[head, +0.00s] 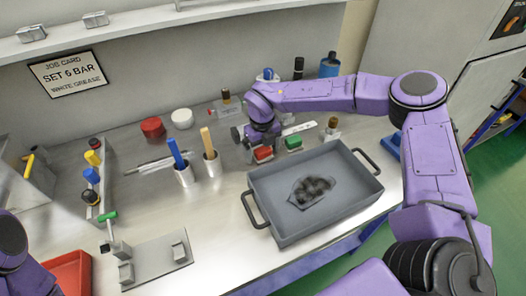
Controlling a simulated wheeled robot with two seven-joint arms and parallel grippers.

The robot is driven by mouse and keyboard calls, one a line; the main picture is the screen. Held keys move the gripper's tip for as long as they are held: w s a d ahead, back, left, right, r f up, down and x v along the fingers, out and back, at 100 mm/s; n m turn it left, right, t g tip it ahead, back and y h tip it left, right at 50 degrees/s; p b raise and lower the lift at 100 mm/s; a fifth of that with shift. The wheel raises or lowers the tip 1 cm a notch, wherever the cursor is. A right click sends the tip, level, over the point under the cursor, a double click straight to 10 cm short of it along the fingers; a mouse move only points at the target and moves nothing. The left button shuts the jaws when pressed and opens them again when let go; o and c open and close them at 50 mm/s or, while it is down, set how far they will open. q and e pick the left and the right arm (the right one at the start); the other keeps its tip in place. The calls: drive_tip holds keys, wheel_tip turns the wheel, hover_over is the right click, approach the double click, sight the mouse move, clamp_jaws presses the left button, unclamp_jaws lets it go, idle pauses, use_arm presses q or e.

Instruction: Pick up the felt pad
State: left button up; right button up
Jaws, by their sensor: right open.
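I cannot tell for sure which thing is the felt pad. A crumpled grey cloth with dark stains (313,190) lies in the grey tray (278,238). A small red block (263,154) and a small green block (293,143) sit on the bench behind the tray. My right gripper (256,146) reaches down over the bench behind the tray, close to the red block. It is open, and its fingertips are partly hidden by the wrist. Part of my left arm shows at the lower left edge; its gripper is out of view.
Red (152,127) and white (182,118) round tubs stand behind. A blue bottle (329,65) is at the back. A metal fixture (155,262) and red bin (68,275) are front left.

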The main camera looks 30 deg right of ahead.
sight(262, 148)
drive_tip(key=c, duration=1.1)
wheel_tip(262, 148, up, 9)
drive_tip(key=b, duration=0.2)
drive_tip(key=shift+b, duration=0.3)
drive_tip(key=shift+c, duration=0.2)
drive_tip(key=shift+r, duration=0.55)
drive_tip(key=shift+o, duration=0.6)
